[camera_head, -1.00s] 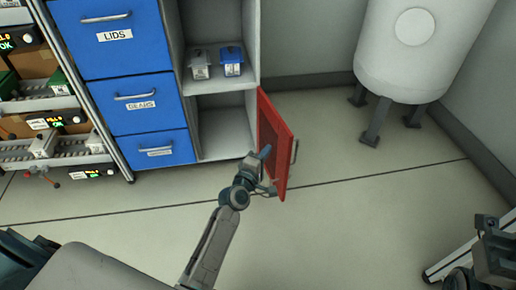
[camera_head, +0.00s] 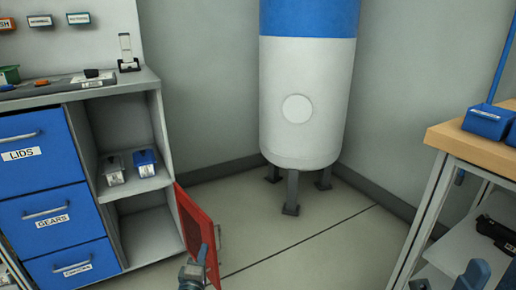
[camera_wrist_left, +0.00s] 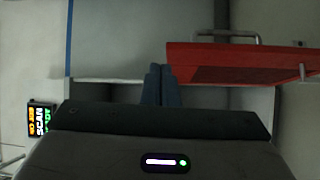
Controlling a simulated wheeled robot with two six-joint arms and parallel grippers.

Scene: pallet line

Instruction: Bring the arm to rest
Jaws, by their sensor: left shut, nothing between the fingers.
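My left gripper (camera_head: 203,258) is at the bottom of the head view, in front of the inner side of the open red cabinet door (camera_head: 192,222). In the left wrist view its two fingers (camera_wrist_left: 161,86) lie together, shut and empty. There the red door (camera_wrist_left: 235,57) lies just right of the fingertips; I cannot tell whether they touch. Most of the left arm is outside the head view. My right gripper (camera_head: 472,275) shows only in part at the lower right edge, and its jaws are not clear.
The cabinet has blue drawers (camera_head: 40,150) and an open shelf (camera_head: 140,190) holding two small bins. A white and blue tank (camera_head: 300,85) stands in the corner. A wooden-topped workbench (camera_head: 465,138) is at the right. The floor between is clear.

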